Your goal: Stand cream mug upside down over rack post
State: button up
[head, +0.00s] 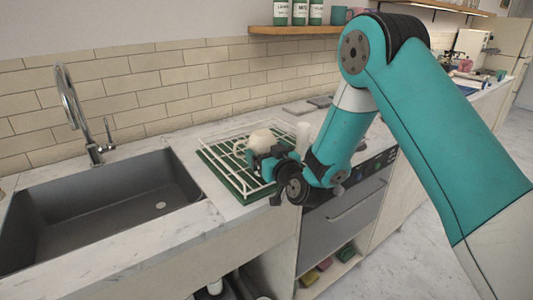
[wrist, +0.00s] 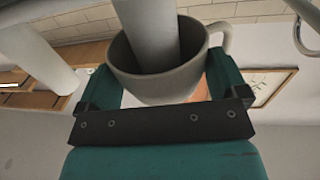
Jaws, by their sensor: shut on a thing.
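The cream mug (head: 262,139) is held over the drying rack (head: 215,160), its rounded base up in the head view. My gripper (head: 264,155) is shut on it from the front. In the wrist view the mug (wrist: 158,88) sits between my two teal fingers, with its handle (wrist: 224,38) to the right. A pale rack post (wrist: 148,28) runs into its open mouth there. How deep the post reaches, and whether the rim touches the rack, I cannot tell.
Another pale post (wrist: 38,48) stands to the left in the wrist view; a white post (head: 302,134) shows right of the mug in the head view. The grey sink (head: 100,210) lies left of the rack. The tiled wall (head: 180,80) is behind.

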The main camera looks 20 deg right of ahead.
jog(key=shift+f, duration=0.15)
jog(key=o, duration=1.4)
jog(key=shift+b, duration=0.3)
jog(key=shift+s+d+f+b, duration=0.1)
jog(key=shift+s+f+b, duration=0.15)
jog(key=shift+s+b, duration=0.5)
jog(key=s+d+b, duration=0.1)
jog(key=s+b, duration=0.4)
jog(key=b, duration=0.3)
jog(key=s+d+b, duration=0.1)
jog(key=s+b, duration=0.4)
jog(key=b, duration=0.2)
jog(key=s+d+b, duration=0.1)
jog(key=s+b, duration=0.4)
jog(key=b, duration=0.3)
jog(key=shift+s+r+b, duration=0.2)
jog(key=shift+s+b, duration=0.1)
jog(key=shift+b, duration=0.05)
